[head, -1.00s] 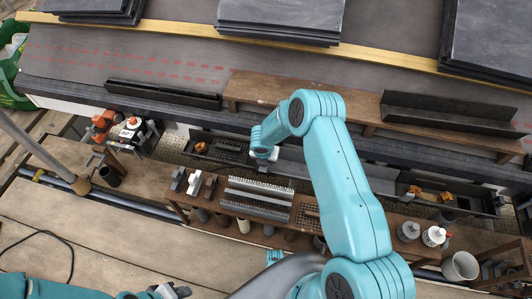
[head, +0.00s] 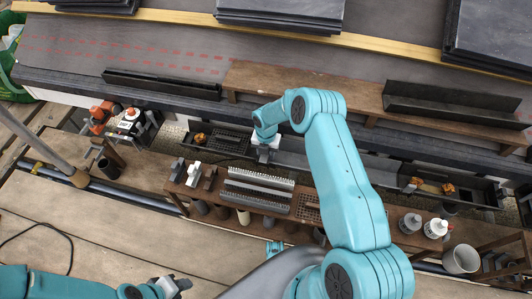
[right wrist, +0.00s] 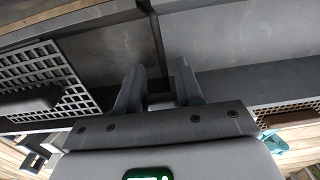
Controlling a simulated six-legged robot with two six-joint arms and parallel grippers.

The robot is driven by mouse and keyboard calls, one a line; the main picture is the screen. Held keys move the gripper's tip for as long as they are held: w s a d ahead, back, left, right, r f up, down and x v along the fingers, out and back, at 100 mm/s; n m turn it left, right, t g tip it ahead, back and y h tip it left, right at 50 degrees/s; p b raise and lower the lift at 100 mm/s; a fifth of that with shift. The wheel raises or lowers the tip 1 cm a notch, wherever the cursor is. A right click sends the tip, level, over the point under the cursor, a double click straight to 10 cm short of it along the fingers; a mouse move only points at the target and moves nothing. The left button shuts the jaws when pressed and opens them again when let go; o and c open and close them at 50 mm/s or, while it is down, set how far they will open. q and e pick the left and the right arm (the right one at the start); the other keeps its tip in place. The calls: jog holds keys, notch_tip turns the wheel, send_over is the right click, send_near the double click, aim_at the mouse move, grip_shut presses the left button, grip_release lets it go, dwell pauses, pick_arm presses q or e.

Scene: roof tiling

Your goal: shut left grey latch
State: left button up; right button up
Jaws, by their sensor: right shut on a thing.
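My right gripper (head: 265,155) reaches down to the long grey gutter (head: 330,168) below the roof edge. In the right wrist view, its two dark fingers (right wrist: 158,88) stand a little apart, closed on a small grey piece at a seam between two grey gutter lengths (right wrist: 205,40). I cannot tell whether this piece is the left grey latch; fingers and wrist hide most of it, and no latch stands out in the head view. My left gripper (head: 178,288) is at the bottom edge, away from the gutter; its jaw opening is unclear.
A brown rack (head: 190,192) with grey parts and comb strips stands in front of the gutter. A black mesh tray (head: 225,140) lies left of my right gripper. White bottles (head: 436,228) and a bucket (head: 461,259) stand at right. Slates (head: 280,12) lie on the roof.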

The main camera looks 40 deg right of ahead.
jog(key=o, duration=1)
jog(key=shift+c, duration=0.2)
notch_tip(320, 180, up, 16)
jog(key=p, duration=0.3)
jog(key=shift+r, duration=0.15)
